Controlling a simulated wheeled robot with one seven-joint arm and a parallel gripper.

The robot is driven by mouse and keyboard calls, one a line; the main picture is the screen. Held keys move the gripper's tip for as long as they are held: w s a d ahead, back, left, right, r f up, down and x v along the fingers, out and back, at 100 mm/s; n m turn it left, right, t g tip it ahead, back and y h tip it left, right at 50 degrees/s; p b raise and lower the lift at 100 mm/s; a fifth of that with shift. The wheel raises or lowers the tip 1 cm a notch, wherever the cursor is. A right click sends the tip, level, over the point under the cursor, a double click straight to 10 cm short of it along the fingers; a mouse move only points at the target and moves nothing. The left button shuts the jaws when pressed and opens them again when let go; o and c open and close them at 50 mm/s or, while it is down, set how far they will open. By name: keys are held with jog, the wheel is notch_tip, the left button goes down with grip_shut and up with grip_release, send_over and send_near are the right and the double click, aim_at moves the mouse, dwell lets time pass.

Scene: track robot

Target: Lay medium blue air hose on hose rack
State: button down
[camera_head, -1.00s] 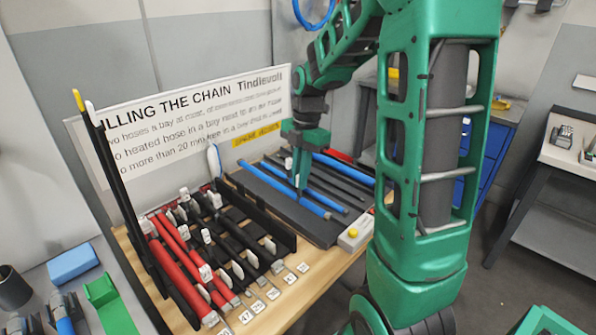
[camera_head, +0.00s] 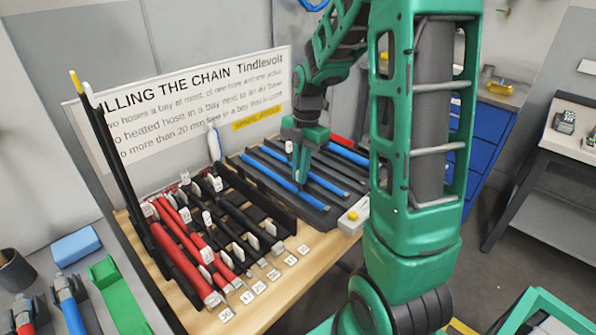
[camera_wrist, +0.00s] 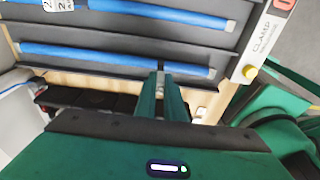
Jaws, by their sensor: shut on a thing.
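My gripper (camera_head: 299,183) is shut on a blue hose (camera_head: 267,172) over the grey ribbed rack (camera_head: 240,182). The hose runs along the rack's left part, in line with its grooves. In the wrist view, my fingertips (camera_wrist: 160,74) meet this hose (camera_wrist: 100,57) right of its middle, and its grey end shows at the right. I cannot tell whether it rests fully in its groove. A second blue hose (camera_wrist: 160,16) with a white tag lies parallel on the rack. Another blue hose (camera_head: 348,154) shows farther right in the head view, partly hidden by my arm.
A black bay rack (camera_head: 285,215) with red hoses (camera_head: 182,262), black hoses and white tags stands at the left on the wooden bench. A clamp box (camera_head: 353,215) with a yellow button sits at the grey rack's front right. A sign (camera_head: 190,110) stands behind.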

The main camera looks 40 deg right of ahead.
jog(key=c, duration=1.8)
grip_release()
jog(key=shift+o, duration=0.2)
notch_tip(320, 180, up, 11)
jog(key=d, duration=0.1)
jog(key=shift+w+d+f, duration=0.15)
jog(key=shift+w+f, duration=0.05)
jog(key=s+f+m, duration=0.2)
jog(key=s+m, duration=1)
jog(key=m, duration=0.1)
jog(key=s+f+m+h, duration=0.1)
jog(key=s+f+m, duration=0.1)
jog(key=s+m, duration=1.1)
jog(key=shift+s+a+m, duration=0.2)
jog(key=shift+a+m, duration=0.1)
jog(key=shift+a, duration=0.15)
